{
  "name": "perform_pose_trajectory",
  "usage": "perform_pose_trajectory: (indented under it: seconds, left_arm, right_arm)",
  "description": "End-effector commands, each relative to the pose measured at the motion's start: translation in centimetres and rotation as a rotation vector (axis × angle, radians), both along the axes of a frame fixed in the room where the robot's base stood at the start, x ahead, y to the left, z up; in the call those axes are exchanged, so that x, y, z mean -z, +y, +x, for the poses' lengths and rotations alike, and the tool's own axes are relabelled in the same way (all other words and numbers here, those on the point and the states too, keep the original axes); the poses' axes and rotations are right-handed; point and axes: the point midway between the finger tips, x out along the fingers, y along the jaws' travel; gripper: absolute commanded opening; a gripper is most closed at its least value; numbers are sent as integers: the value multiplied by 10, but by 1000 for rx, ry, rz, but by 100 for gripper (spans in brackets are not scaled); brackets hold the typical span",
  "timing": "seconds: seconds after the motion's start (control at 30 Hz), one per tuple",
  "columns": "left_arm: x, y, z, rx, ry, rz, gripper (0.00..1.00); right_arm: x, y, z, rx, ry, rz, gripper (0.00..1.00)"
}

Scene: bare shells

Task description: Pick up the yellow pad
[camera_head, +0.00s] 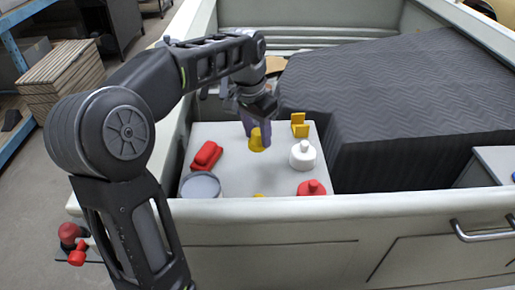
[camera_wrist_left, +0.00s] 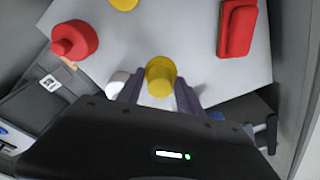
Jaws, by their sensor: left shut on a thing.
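A yellow round, tapered piece (camera_head: 257,142) is between the fingers of my left gripper (camera_head: 257,133), over the middle of the white table. In the left wrist view my left gripper (camera_wrist_left: 160,92) has a finger on each side of this yellow piece (camera_wrist_left: 160,70) and is shut on it. I cannot tell if it touches the table. A second yellow thing (camera_head: 299,126), angular and stepped, stands at the table's back right. A third yellow thing (camera_head: 259,195) is mostly hidden by the front edge; a yellow round (camera_wrist_left: 123,4) shows at the wrist view's top. My right gripper is not in view.
On the white table (camera_head: 230,180) are a red block (camera_head: 206,155), a grey round dish (camera_head: 200,185), a white bottle-shaped piece (camera_head: 303,155) and a red one (camera_head: 312,188). A dark ribbed mass (camera_head: 420,90) rises at right. Pale walls (camera_head: 330,215) surround the table.

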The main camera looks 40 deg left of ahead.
Motion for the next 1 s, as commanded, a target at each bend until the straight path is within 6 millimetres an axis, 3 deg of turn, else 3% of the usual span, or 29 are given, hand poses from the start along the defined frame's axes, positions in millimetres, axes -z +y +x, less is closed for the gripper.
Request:
perform_pose_trajectory:
  seconds: [0.2,1.0]
  left_arm:
    - [-17,0,0,-1,0,0,0]
    - [-17,0,0,0,1,0,0]
  right_arm:
    - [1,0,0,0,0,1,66]
    - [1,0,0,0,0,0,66]
